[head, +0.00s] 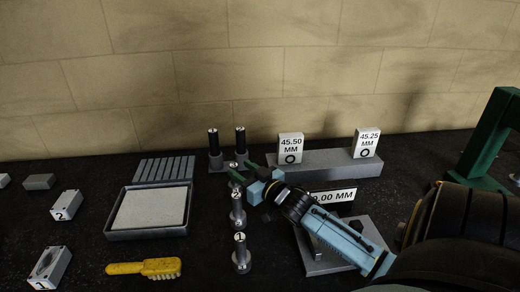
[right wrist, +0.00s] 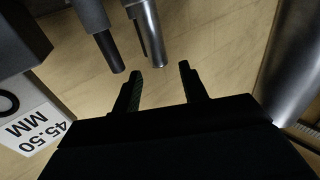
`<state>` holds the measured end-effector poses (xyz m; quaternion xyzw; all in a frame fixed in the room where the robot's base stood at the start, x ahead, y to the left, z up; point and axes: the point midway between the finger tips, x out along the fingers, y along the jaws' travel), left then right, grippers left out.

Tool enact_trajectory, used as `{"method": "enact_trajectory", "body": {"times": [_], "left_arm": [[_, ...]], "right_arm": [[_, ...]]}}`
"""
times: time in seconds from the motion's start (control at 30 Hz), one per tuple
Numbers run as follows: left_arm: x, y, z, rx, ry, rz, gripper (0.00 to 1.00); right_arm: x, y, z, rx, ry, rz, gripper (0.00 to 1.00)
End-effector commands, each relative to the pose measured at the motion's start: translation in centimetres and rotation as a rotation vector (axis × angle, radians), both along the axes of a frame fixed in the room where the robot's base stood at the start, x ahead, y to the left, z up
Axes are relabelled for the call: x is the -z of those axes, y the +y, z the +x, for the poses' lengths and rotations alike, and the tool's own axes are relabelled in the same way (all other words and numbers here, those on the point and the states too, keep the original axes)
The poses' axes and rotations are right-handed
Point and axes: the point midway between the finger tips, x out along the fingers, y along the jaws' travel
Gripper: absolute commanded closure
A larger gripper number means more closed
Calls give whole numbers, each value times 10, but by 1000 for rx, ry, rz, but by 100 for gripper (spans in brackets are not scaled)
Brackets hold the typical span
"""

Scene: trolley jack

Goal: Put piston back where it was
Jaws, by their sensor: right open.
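Several grey metal piston-like parts stand upright in a row, among them number 1 (head: 241,256) in front and number 2 (head: 237,212) behind it. A third numbered part (head: 233,167) stands farther back, partly hidden by my right gripper (head: 240,173). That gripper is open; in the right wrist view its fingers (right wrist: 160,72) have nothing between them. They point toward two dark-topped posts, the left (head: 214,147) and right (head: 240,143) at the back. A shiny grey cylinder (right wrist: 296,70) is at the right of the wrist view. My left gripper is not in view.
A grey bar (head: 325,162) carries the 45.50 MM block (head: 290,148) and the 45.25 MM block (head: 366,143). A shallow tray (head: 110,235), ribbed plate (head: 164,168) and yellow brush (head: 143,268) lie left. Numbered blocks stand farther left. A green frame (head: 486,140) is at right.

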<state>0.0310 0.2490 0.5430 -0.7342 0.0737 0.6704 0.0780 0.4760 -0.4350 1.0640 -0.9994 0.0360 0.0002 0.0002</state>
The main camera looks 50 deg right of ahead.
Motion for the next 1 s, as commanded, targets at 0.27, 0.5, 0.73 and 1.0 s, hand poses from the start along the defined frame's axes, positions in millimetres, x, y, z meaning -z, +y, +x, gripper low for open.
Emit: {"method": "enact_trajectory", "body": {"times": [0.27, 0.5, 0.73, 1.0], "left_arm": [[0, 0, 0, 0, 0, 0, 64], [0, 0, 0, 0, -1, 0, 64], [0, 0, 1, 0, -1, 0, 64], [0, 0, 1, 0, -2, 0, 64]], "right_arm": [[1, 4, -51, 0, 2, 0, 57], [0, 5, -73, 0, 1, 0, 57], [0, 5, -76, 0, 0, -1, 57], [0, 5, -76, 0, 0, -1, 57]]}}
